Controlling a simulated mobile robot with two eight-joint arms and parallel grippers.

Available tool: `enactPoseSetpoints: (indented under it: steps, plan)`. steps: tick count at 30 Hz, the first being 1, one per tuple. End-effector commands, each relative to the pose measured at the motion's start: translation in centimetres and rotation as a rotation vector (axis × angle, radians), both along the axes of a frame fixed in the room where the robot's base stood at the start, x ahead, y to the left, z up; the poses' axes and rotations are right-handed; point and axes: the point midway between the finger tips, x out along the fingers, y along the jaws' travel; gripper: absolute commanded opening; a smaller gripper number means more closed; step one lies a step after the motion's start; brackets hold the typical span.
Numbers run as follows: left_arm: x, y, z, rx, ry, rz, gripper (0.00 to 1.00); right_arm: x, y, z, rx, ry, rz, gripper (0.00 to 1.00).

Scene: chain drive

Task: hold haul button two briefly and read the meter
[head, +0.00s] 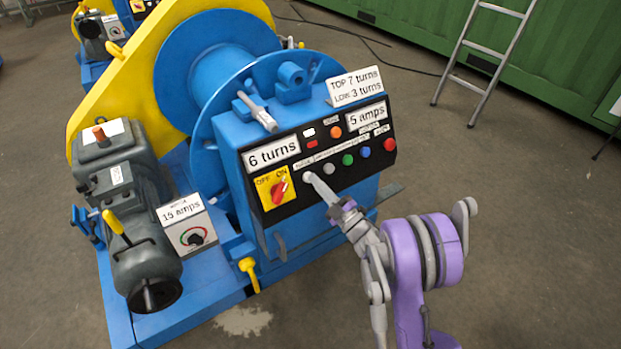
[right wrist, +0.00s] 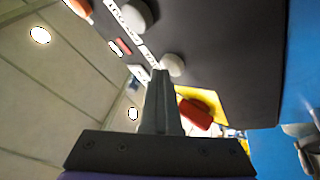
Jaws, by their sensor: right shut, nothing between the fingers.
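The blue winch's black control panel (head: 279,204) carries a slanted row of round buttons. A grey button (head: 328,168), a green button (head: 347,160), a blue button (head: 365,152) and a red button (head: 389,144) are visible. Their small labels are too blurred to read. My right gripper (head: 310,179) is shut and empty, its tips at the row's left end. In the right wrist view the tips lie beside a pale button (right wrist: 174,64); I cannot tell whether they press it. The amps display (head: 366,115) reads "5 amps"; the turns display (head: 272,153) reads "6 turns".
A red rotary switch (head: 279,190) on a yellow OFF/ON plate is just left of my gripper. A sign (head: 354,86) reads "TOP 7 turns, LOW 3 turns". A box (head: 185,222) with a dial reads "15 amps".

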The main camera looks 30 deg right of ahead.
Motion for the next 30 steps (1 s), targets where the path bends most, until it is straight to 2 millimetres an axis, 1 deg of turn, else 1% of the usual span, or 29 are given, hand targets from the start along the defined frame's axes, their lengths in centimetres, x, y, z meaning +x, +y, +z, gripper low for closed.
enactPoseSetpoints:
  steps: [20, 30]
  plan:
    - [0.0, 0.0, 0.0, 0.0, 0.0, 0.0, 0.5, -0.1, 0.0, 0.0, 0.0, 0.0, 0.0, 0.0]
    - [-0.1, 0.0, 0.4, 0.0, -0.001, 0.0, 0.5, -1.5, -0.2, 0.8, 0.0, 0.001, -0.001, 0.0]
